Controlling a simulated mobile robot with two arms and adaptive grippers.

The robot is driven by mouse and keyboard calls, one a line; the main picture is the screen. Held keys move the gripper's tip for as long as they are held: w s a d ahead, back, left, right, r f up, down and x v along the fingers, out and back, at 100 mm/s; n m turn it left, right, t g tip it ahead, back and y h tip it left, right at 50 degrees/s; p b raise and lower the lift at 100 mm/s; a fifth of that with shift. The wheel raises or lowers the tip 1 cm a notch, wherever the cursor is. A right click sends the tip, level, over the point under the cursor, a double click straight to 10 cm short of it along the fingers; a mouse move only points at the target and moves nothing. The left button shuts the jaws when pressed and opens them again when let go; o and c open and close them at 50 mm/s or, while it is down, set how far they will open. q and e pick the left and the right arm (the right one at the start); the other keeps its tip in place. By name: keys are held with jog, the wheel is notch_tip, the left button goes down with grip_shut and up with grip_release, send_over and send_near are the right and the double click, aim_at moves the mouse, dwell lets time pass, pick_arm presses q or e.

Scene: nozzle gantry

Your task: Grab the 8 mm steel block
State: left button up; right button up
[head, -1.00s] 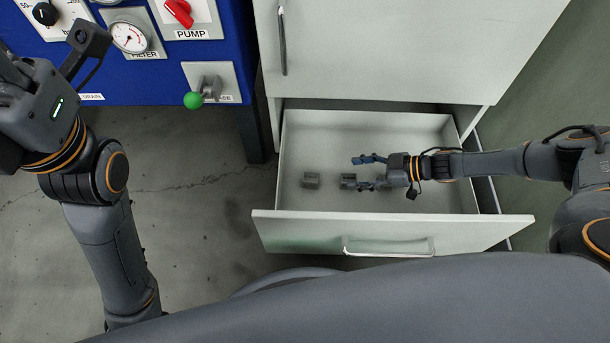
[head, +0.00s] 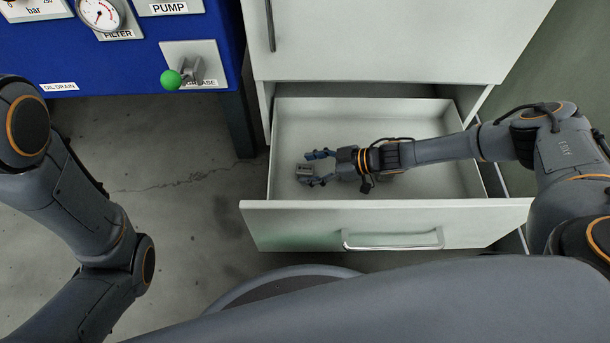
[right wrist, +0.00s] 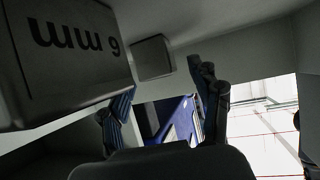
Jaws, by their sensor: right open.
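A small grey steel block (head: 303,171) lies near the left end of the open drawer (head: 400,112). My right gripper (head: 315,168) is open inside the drawer. Its fingertips point left and reach the block; I cannot tell whether they touch it. In the right wrist view a grey block (right wrist: 70,60) fills the upper left, very close, marked upside down with "mm" and a digit like 6 or 9. A second smaller block face (right wrist: 152,58) lies beyond it, its marking unreadable. The open fingers (right wrist: 165,95) also show there. An 8 mm marking is not legible. My left gripper is out of view.
The drawer's front wall and handle (head: 392,240) stand close to my right arm. A blue machine panel (head: 110,60) with a green-knobbed lever (head: 172,79) is at upper left. The white cabinet front (head: 390,40) is above the drawer.

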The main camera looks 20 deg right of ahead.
jog(key=shift+a, duration=0.15)
grip_shut()
jog(key=shift+w, duration=0.1)
jog(key=shift+r, duration=0.15)
